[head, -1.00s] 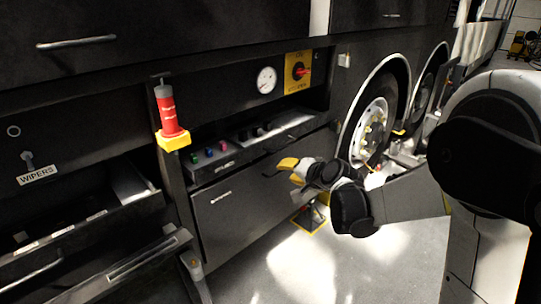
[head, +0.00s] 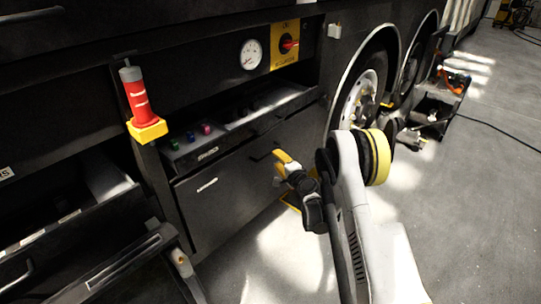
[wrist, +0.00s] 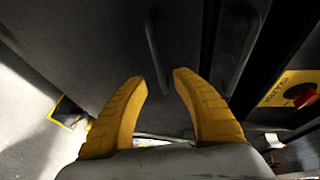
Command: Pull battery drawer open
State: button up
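A large dark drawer front (head: 240,178) in the vehicle's side, below a tray of coloured knobs, is closed. I take it for the battery drawer, though I cannot read its label. A pale strip (head: 207,185) and a dark bar handle (head: 262,155) are on it. My gripper (head: 281,160) is just in front of its right part, close to the handle. In the wrist view, my yellow fingers (wrist: 160,80) are open with nothing between them. A dark bar handle (wrist: 154,52) lies beyond the fingertips, apart from them. Another dark bar (wrist: 240,52) is to its right.
A red cylinder on a yellow block (head: 138,97) stands out at the left. An open drawer (head: 120,270) juts out at the lower left. A gauge (head: 251,54) and red switch (head: 288,43) are above. Wheels (head: 362,98) are to the right. The floor (head: 290,262) in front is clear.

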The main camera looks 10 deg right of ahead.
aim_at(271, 152)
jog(key=b+x, duration=0.1)
jog(key=x, duration=0.5)
jog(key=shift+w+a+b, duration=0.15)
jog(key=shift+w+b, duration=0.2)
jog(key=shift+b, duration=0.05)
grip_shut()
